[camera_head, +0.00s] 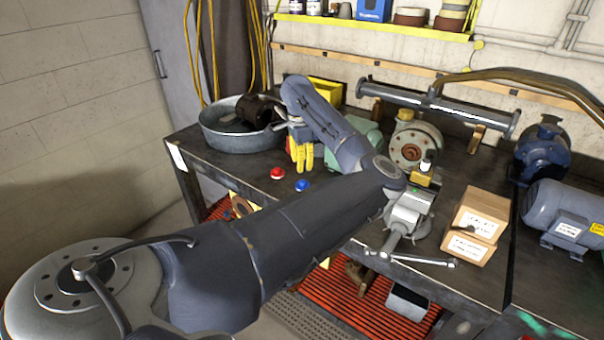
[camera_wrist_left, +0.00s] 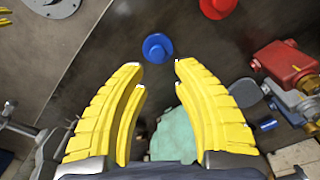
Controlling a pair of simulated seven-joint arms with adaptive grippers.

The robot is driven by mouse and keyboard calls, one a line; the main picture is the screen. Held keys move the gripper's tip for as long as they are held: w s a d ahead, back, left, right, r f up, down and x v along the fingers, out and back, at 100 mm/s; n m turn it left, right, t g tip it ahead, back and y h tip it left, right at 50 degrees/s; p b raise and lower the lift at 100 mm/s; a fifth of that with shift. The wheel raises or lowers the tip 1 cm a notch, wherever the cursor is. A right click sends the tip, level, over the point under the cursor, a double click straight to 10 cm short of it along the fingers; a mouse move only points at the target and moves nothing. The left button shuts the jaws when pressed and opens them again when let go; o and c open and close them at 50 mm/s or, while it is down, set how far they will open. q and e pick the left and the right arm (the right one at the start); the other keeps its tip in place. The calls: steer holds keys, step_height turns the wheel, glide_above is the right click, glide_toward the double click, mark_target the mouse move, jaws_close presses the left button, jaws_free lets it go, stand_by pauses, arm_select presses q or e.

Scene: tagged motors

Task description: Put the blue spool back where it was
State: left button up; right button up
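The blue spool (camera_head: 302,185) stands on the dark bench top near its front edge, just right of the red spool (camera_head: 277,173). My left gripper (camera_head: 301,170) has yellow fingers pointing down and is above the bench, behind the two spools in the head view. In the left wrist view its fingers (camera_wrist_left: 158,66) are spread with nothing between them. The blue spool (camera_wrist_left: 157,48) shows just beyond the fingertips, apart from them, and the red spool (camera_wrist_left: 217,8) is up and to the right. My right gripper is not in view.
A metal tub (camera_head: 240,138) stands at the bench's left. A pump with a round flange (camera_head: 411,150), stacked cardboard boxes (camera_head: 474,227) and blue motors (camera_head: 566,215) are to the right. A long grey pipe (camera_head: 437,106) lies at the back. Bare bench surrounds the spools.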

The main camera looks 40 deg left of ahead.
arm_select(q)
steer(key=shift+r, duration=2.15)
